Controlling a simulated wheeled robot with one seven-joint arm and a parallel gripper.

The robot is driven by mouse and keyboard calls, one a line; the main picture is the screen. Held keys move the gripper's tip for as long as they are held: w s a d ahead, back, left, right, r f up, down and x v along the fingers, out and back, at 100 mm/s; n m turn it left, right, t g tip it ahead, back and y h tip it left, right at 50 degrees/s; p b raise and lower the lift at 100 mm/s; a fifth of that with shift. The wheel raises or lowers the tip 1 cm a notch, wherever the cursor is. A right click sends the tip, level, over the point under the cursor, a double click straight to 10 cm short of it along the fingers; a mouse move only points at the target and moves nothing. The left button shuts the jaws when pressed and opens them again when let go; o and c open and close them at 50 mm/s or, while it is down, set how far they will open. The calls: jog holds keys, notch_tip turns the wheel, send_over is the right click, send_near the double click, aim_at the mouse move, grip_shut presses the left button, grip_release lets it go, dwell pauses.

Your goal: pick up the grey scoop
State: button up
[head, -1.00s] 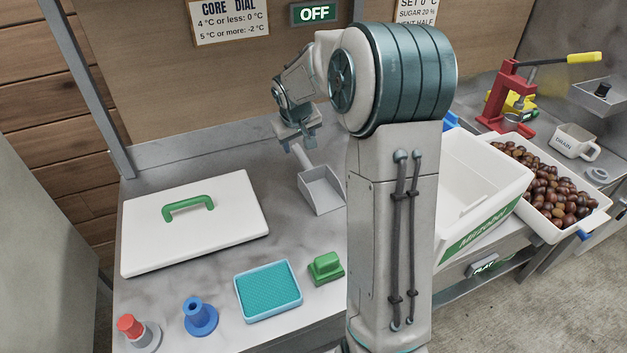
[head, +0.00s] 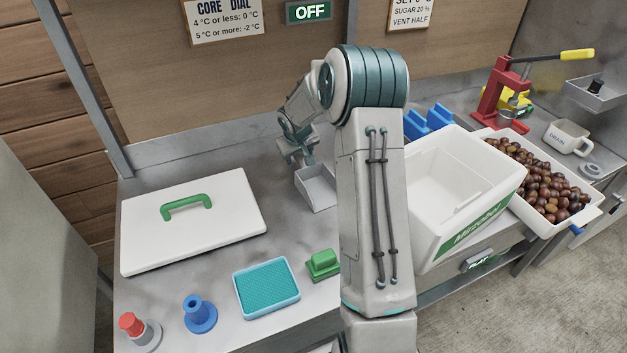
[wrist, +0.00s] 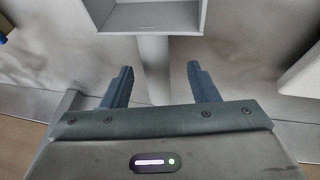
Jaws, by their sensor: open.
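The grey scoop (head: 318,187) lies on the metal counter in the head view, its square pan toward the front and partly hidden behind my arm. Its handle is mostly covered by my gripper (head: 297,152), which is over the handle end. In the wrist view the scoop's pan (wrist: 150,17) is at the top and its handle runs down between the two fingers. My gripper (wrist: 160,88) is open, with a finger on each side of the handle and a gap on both sides. I cannot tell how high the fingers are above the counter.
A white lid (head: 150,235) with a green handle lies at left. A teal tray (head: 267,307), green block (head: 322,265), and blue (head: 200,316) and red-topped (head: 131,325) pieces stand in front. A white bin (head: 480,205) and chestnut crate (head: 590,214) are right of my arm.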

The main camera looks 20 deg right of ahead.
aim_at(301, 156)
jog(key=shift+d+p+x, duration=0.2)
jog(key=shift+p+x, duration=0.15)
jog(key=shift+x, duration=1.6)
grip_shut()
jog(key=shift+r, duration=0.15)
